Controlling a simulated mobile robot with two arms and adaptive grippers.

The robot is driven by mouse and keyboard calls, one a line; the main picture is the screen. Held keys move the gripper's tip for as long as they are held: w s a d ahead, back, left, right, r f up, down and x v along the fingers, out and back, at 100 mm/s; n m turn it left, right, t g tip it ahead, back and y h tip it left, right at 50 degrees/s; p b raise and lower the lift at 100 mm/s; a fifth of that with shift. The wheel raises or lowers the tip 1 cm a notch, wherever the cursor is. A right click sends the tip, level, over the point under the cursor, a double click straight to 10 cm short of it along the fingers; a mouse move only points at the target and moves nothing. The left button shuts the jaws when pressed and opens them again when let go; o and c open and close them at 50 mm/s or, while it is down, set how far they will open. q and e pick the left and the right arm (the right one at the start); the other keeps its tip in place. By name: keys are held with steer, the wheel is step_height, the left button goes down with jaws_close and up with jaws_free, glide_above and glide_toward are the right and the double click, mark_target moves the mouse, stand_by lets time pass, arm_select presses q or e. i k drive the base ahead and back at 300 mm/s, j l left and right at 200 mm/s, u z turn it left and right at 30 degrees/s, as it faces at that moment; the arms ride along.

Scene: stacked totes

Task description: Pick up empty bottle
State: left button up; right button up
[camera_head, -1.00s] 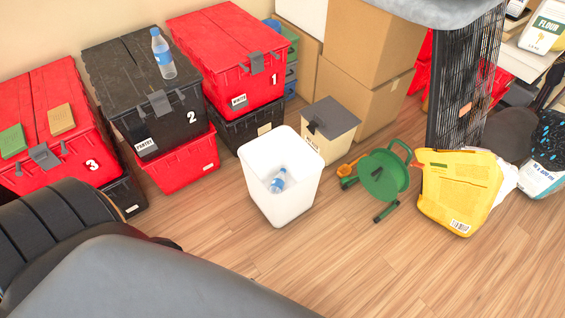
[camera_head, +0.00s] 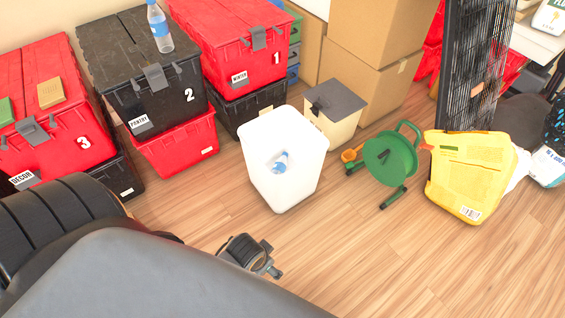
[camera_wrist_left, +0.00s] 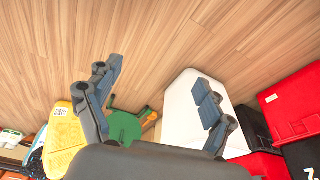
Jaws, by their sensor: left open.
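One clear bottle with a blue label (camera_head: 159,29) stands upright on the black tote numbered 2 (camera_head: 130,60). Another bottle with blue on it (camera_head: 281,162) lies tilted inside the white bin (camera_head: 285,190). I cannot tell whether either holds liquid. My left gripper (camera_head: 274,271) shows partly past my grey body, low over the floor in front of the bin and apart from it. In the left wrist view its fingers (camera_wrist_left: 157,80) are spread with nothing between them, and the white bin (camera_wrist_left: 183,115) is behind one finger. My right gripper is out of view.
Red totes numbered 3 (camera_head: 45,125) and 1 (camera_head: 235,50) flank the black one. A beige bin with a grey lid (camera_head: 336,115), a green reel (camera_head: 390,158) and a yellow bag (camera_head: 470,175) stand to the right. The wooden floor in front (camera_head: 370,260) is clear.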

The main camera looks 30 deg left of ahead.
mark_target(157, 19)
steer(key=u, duration=1.8)
